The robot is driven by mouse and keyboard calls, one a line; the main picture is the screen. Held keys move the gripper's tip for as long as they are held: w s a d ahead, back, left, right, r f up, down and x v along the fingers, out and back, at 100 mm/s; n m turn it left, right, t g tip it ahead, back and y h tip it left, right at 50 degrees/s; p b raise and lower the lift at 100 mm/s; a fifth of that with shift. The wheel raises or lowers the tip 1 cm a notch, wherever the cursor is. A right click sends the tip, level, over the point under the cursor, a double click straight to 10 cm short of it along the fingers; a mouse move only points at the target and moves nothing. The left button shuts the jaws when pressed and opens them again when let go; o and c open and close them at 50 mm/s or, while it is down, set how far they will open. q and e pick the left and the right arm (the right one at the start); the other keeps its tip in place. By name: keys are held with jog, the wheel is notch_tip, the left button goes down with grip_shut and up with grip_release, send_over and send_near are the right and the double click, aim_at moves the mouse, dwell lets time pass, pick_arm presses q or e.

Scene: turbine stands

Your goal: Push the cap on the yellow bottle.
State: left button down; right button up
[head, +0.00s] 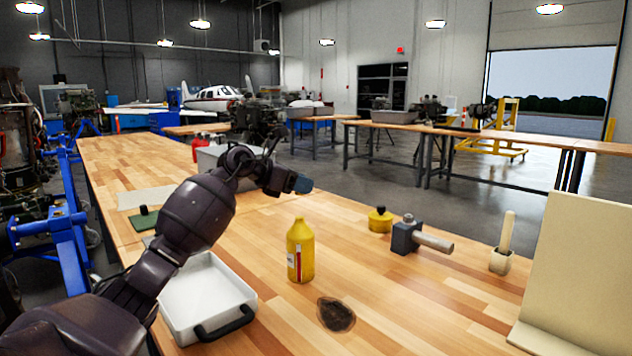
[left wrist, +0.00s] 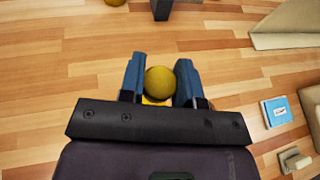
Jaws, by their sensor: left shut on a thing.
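The yellow bottle (head: 300,252) stands upright on the wooden bench in the head view, with a red and white label and no cap seen on its neck. My left gripper (head: 302,184) is above the bottle's top, with a visible gap between them. In the left wrist view my left gripper (left wrist: 160,82) has its two blue fingers on either side of a round, mustard-yellow cap (left wrist: 161,80) and is shut on it. A brighter yellow patch shows just below the cap there. The cap is hidden in the head view. My right gripper is not in view.
A white tray (head: 178,318) with a black handle lies left of the bottle. A dark stain (head: 336,314) marks the bench in front. A yellow pot (head: 379,224), a mallet (head: 405,238), a wooden-handled tool (head: 502,256) and a beige panel (head: 580,260) stand to the right.

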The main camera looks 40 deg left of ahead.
aim_at(300, 194)
pick_arm(q)
jog(key=shift+f, duration=0.25)
jog(key=shift+s+f, duration=0.2)
jog(key=shift+f, duration=0.25)
jog(key=shift+w+f+b, duration=0.1)
jog(key=shift+f+b, duration=0.4)
jog(key=shift+f, duration=0.95)
jog(key=shift+f+b, duration=0.3)
jog(key=shift+f, duration=0.15)
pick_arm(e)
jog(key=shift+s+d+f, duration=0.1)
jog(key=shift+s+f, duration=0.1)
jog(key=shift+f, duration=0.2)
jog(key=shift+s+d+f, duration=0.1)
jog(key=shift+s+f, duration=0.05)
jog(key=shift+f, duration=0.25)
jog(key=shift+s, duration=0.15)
pick_arm(q)
jog(key=shift+f, duration=0.1)
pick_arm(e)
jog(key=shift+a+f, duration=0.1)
